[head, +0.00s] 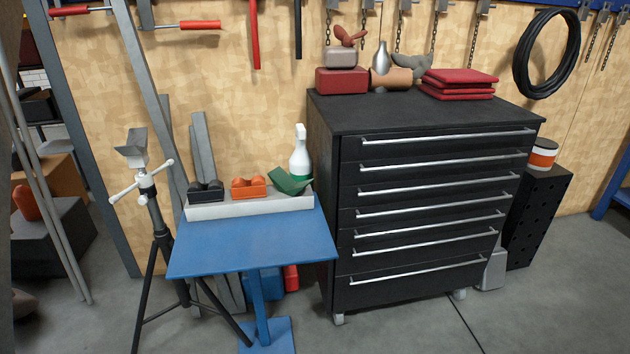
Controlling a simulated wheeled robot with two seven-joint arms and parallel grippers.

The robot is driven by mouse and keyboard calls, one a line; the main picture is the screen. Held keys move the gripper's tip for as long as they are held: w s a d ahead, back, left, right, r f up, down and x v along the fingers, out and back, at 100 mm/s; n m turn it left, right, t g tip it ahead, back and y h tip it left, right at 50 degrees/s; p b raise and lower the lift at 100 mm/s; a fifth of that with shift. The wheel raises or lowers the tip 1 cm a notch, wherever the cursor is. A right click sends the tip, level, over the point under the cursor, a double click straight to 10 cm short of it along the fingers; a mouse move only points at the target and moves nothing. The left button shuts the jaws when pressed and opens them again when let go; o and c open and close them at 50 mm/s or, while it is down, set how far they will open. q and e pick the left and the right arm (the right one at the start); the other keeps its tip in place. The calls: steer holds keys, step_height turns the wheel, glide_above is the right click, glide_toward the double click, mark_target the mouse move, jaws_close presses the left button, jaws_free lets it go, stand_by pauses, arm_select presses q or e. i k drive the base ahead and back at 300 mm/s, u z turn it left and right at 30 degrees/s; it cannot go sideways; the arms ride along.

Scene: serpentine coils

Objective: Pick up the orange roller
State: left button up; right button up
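An orange block-like piece (249,192) with a rounded top sits in the middle of a long white base (222,210) at the back of a small blue table (250,245). It looks like the orange roller, perhaps on an orange holder; the two cannot be told apart at this size. A black piece (206,192) sits to its left and a green angled piece (290,183) to its right. Neither of my grippers is in view.
A white spray bottle (300,158) stands behind the green piece. A black tripod stand (155,210) is close on the table's left, and a black drawer cabinet (425,190) on its right. The table's front half is clear.

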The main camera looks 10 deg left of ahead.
mark_target(248, 192)
steer(key=z, duration=0.25)
steer(key=i, duration=0.85)
steer(key=u, duration=0.25)
